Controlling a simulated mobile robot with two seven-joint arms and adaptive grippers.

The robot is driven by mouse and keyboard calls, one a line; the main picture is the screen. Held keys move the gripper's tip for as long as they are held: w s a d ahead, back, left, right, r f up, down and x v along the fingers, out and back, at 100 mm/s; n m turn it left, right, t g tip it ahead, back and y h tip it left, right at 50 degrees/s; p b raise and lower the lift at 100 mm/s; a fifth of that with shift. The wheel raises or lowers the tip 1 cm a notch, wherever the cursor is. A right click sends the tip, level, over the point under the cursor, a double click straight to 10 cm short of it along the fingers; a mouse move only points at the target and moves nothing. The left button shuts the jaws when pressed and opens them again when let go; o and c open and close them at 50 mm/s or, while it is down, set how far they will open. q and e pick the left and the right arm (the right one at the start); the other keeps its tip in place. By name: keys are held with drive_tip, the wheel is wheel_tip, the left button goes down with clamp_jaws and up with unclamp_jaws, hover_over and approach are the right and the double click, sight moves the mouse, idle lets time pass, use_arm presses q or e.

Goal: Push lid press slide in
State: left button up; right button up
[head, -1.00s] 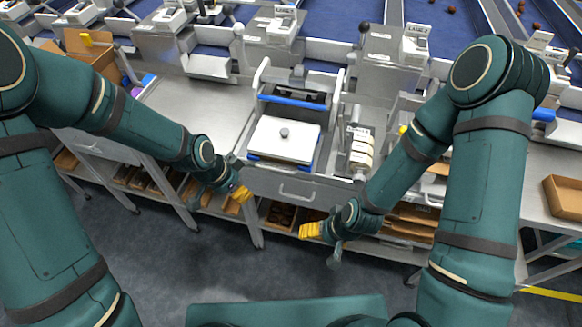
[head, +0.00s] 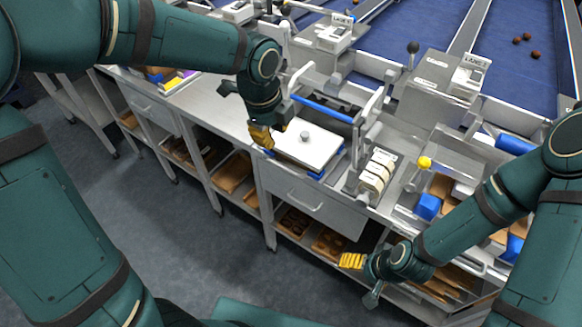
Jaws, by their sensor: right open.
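The lid press stands on the steel bench, with a blue bar (head: 320,109) across its metal frame. A white plate (head: 318,150) with a small grey knob (head: 304,134) sits on a blue-edged slide that sticks out at the front of the frame. My left gripper (head: 262,137) has yellow fingertips pointing down at the plate's front left edge; whether it touches is unclear, and its finger gap is hidden.
A yellow knob (head: 424,162) and a blue block (head: 428,207) are further right. A drawer (head: 303,202) sits below the press, with trays on the shelf underneath. Floor in front is clear.

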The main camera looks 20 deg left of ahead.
sight(281, 167)
use_arm(q)
drive_tip(key=f+b, duration=0.1)
drive_tip(key=f, duration=0.3)
drive_tip(key=w+f+b, duration=0.1)
drive_tip(key=f, duration=0.4)
drive_tip(key=w+f+b, duration=0.1)
drive_tip(key=f, duration=0.3)
drive_tip(key=shift+w+d+f+b, duration=0.25)
drive_tip(key=shift+d+b, duration=0.05)
drive_tip(key=shift+d, duration=0.1)
drive_tip(key=shift+c, duration=0.4)
clamp_jaws()
